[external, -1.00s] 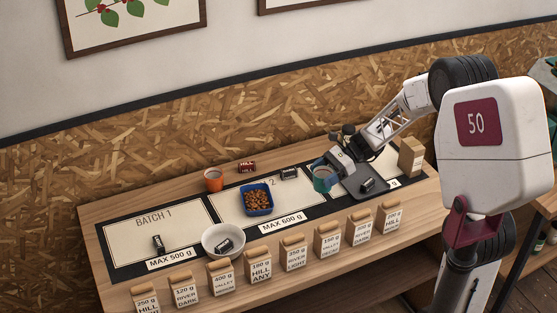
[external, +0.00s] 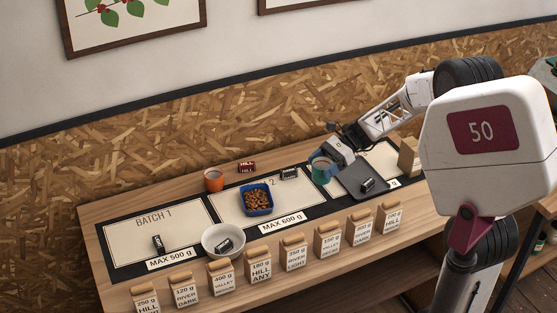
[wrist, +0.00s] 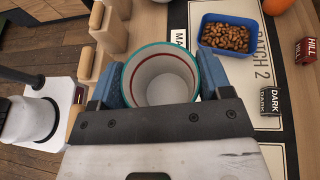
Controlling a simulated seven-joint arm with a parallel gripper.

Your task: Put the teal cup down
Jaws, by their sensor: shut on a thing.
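The teal cup (external: 321,172) is upright between the fingers of my gripper (external: 326,165), above or on the right edge of the Batch 2 card. In the wrist view the cup (wrist: 160,76) shows its open top, teal rim and pale inside, and it looks empty. The blue fingers of my gripper (wrist: 160,88) press on both sides of it. The gripper is shut on the cup. The cup's base is hidden, so I cannot tell whether it touches the table.
A blue tray of beans (external: 257,198), an orange cup (external: 213,180) and a white bowl (external: 222,240) stand to the left. A dark grey tray (external: 362,184) is just right of the cup. Several paper bags (external: 293,254) line the front edge. The Batch 1 card (external: 150,235) is mostly bare.

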